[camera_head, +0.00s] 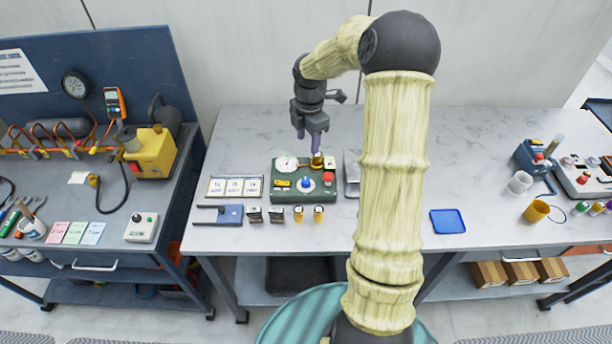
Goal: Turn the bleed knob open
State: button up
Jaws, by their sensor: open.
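A green box (283,195) stands on the grey bench. It has a round white gauge (286,164), a blue knob (306,183) at its middle front, a red knob (328,178) at its right and a small brass fitting (317,163) at its back. No readable label shows which is the bleed knob. My gripper (316,149) points down at the back of the box, just over the brass fitting. It is open; its fingertips are small and partly overlap the fitting, so I cannot tell whether they touch it.
White cards (236,187) lie left of the box. A grey item (351,172) is at the right, partly behind my arm. A blue tray (448,221) lies further right, with clear bench around it.

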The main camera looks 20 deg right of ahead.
aim_at(306, 180)
jog(key=shift+f, duration=0.1)
jog(key=f+p, duration=0.1)
jog(key=f, duration=0.4)
jog(key=f+p, duration=0.1)
jog(key=f, duration=0.5)
jog(key=f+p, duration=0.1)
jog(key=f, duration=0.5)
jog(key=shift+w+a+f, duration=0.1)
jog(key=shift+w+f, duration=0.05)
jog(key=shift+w, duration=0.2)
jog(key=shift+c, duration=0.2)
jog(key=c, duration=0.9)
